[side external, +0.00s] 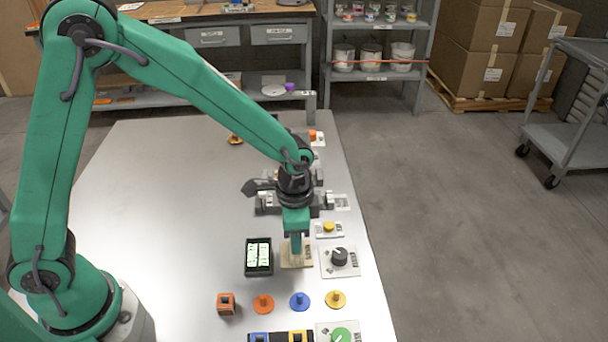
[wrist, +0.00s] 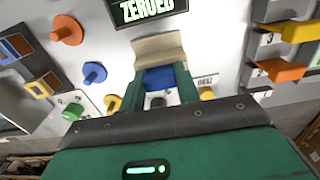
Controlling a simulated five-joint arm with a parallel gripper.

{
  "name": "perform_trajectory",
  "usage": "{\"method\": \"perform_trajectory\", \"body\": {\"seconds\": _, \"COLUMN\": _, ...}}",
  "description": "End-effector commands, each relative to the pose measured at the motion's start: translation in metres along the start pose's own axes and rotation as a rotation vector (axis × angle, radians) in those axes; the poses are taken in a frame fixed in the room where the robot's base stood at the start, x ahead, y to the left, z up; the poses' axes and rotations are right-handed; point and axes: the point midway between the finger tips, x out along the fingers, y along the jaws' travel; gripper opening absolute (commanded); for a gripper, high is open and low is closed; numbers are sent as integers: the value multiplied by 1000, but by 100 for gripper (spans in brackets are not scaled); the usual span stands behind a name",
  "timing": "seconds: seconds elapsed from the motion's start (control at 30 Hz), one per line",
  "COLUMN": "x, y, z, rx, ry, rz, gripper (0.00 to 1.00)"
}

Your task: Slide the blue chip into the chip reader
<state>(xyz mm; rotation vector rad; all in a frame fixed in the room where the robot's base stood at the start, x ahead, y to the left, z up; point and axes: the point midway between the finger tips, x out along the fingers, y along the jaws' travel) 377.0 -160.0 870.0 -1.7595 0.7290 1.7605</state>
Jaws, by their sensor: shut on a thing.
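My gripper (side external: 296,244) points down at the right part of the table. In the wrist view its two green fingers (wrist: 159,88) are shut on the blue chip (wrist: 160,77), which shows as a blue patch between them. A beige block (side external: 291,262), which looks like the chip reader, stands directly under my gripper. In the wrist view the beige block (wrist: 158,47) shows just beyond the chip. I cannot tell whether the chip touches it or is partly inside it. In the side view my fingers hide the chip.
A black display (side external: 258,257) stands left of the block and a black knob (side external: 339,257) right of it. A yellow button (side external: 328,227) is behind. Orange (side external: 263,303), blue (side external: 299,301) and yellow (side external: 336,299) knobbed discs lie in front, beside an orange cube (side external: 226,303). The table's left is clear.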

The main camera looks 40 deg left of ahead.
Motion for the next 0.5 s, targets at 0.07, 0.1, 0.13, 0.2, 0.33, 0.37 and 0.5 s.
{"method": "perform_trajectory", "body": {"seconds": 0.07, "x": -2, "y": 0, "z": 0, "rx": 0, "ry": 1, "rz": 0, "gripper": 11}}
{"method": "perform_trajectory", "body": {"seconds": 0.1, "x": -4, "y": 0, "z": 0, "rx": 0, "ry": 1, "rz": 0, "gripper": 11}}
{"method": "perform_trajectory", "body": {"seconds": 0.13, "x": -4, "y": 0, "z": 0, "rx": 0, "ry": 1, "rz": 0, "gripper": 11}}
{"method": "perform_trajectory", "body": {"seconds": 0.2, "x": -6, "y": 0, "z": 0, "rx": 0, "ry": 1, "rz": -1, "gripper": 11}}
{"method": "perform_trajectory", "body": {"seconds": 0.33, "x": -10, "y": 0, "z": 0, "rx": 0, "ry": 2, "rz": -1, "gripper": 11}}
{"method": "perform_trajectory", "body": {"seconds": 0.37, "x": -11, "y": 0, "z": 0, "rx": 0, "ry": 2, "rz": -1, "gripper": 11}}
{"method": "perform_trajectory", "body": {"seconds": 0.5, "x": -15, "y": 0, "z": 0, "rx": 0, "ry": 1, "rz": 0, "gripper": 11}}
